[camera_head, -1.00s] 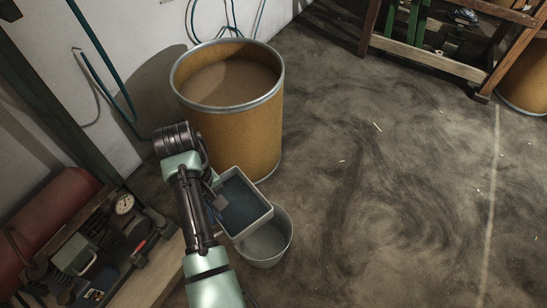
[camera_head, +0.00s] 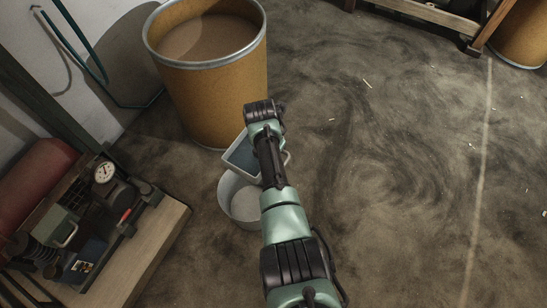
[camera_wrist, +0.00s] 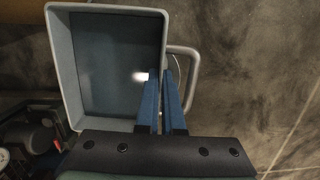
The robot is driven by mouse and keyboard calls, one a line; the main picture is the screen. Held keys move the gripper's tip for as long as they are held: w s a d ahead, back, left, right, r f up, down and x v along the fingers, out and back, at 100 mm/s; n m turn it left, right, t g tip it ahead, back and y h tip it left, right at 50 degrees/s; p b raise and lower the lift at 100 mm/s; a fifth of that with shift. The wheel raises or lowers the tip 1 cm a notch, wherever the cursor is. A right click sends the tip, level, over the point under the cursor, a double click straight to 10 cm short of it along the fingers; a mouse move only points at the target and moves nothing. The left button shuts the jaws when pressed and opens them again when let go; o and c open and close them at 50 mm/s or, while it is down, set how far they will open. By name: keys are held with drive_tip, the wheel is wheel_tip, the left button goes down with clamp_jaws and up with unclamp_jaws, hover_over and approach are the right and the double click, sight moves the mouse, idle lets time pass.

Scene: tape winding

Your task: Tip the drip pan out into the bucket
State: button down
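The drip pan (camera_head: 239,157) is a shallow grey tray with a pale rim and a loop handle on one side. In the wrist view the pan (camera_wrist: 105,70) shows a dark bluish inside with a bright glint; I cannot tell how much liquid it holds. My gripper (camera_wrist: 162,78) has its blue fingers close together on the pan's handle-side wall, gripping it. My wrist hides the fingers in the head view. The pale grey bucket (camera_head: 241,205) stands on the floor. The pan appears above its far edge, partly covering it; height and exact tilt are unclear.
A large brown drum (camera_head: 215,95) with a metal rim stands just behind the pan. A low wooden bench (camera_head: 150,240) with a gauge and tools (camera_head: 103,173) is at the left. The concrete floor (camera_head: 400,170) to the right is open.

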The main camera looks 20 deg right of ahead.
wheel_tip(320, 180, down, 9)
drive_tip(key=n+b, duration=0.1)
drive_tip(key=b, duration=0.7)
wheel_tip(320, 180, up, 6)
drive_tip(key=s+a+t+h+b, duration=0.2)
drive_tip(key=t+h+b, duration=0.6)
drive_tip(key=h, duration=0.3)
drive_tip(key=shift+r+t+b, duration=0.25)
drive_tip(key=shift+t+b, duration=0.15)
drive_tip(key=shift+b, duration=0.3)
drive_tip(key=shift+s, duration=0.1)
drive_tip(key=shift+a+r, duration=0.1)
idle(2.0)
